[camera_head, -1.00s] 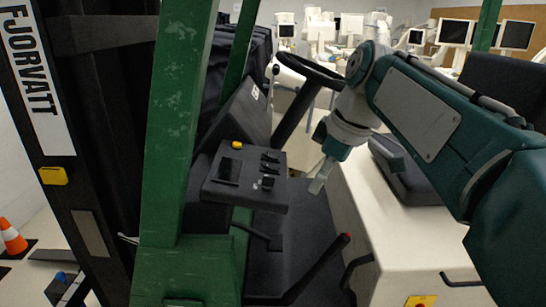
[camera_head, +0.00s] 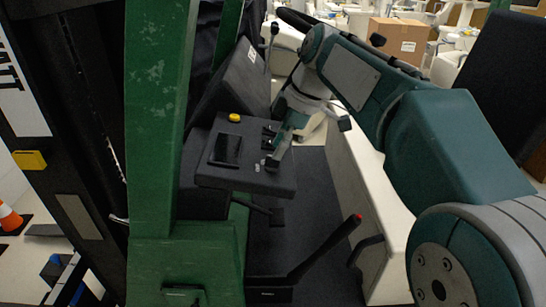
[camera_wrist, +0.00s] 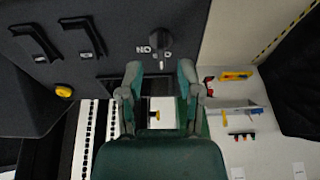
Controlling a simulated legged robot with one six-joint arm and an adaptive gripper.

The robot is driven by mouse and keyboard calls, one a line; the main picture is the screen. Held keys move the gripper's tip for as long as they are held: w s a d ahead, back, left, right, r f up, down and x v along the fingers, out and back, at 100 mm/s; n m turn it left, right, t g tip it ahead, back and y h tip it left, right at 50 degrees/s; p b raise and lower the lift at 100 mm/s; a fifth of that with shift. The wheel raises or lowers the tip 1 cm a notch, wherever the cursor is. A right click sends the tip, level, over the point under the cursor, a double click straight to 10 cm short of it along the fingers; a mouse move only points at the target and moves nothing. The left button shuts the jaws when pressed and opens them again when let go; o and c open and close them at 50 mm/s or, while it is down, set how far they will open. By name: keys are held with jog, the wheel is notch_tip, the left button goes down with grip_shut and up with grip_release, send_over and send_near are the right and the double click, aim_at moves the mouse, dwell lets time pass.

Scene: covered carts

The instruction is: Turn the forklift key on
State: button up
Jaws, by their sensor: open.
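The dark control console (camera_head: 205,178) of the forklift stands beside the green post. In the wrist view, a round grey switch (camera_wrist: 160,41) with pale markings beside it sits on the console, with a small metallic piece below it that may be the key. My gripper (camera_wrist: 159,70) is open and empty, its two fingers pointing at this switch and just short of it in the picture. Whether they touch it cannot be told. In the head view my gripper (camera_head: 271,163) is over the right part of the console and hides the switch there.
The console also carries a yellow button (camera_head: 234,117), a dark screen (camera_head: 227,149) and black levers (camera_wrist: 82,36). A red-tipped lever (camera_head: 330,242) rises lower right. The green post (camera_head: 155,130) stands close on the left. The steering wheel (camera_head: 297,20) is above.

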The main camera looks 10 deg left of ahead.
aim_at(271, 158)
jog(key=x, duration=0.2)
jog(key=shift+a+f, duration=0.45)
jog(key=shift+f, duration=0.3)
jog(key=shift+d, duration=0.2)
jog(key=shift+c, duration=0.3)
grip_shut()
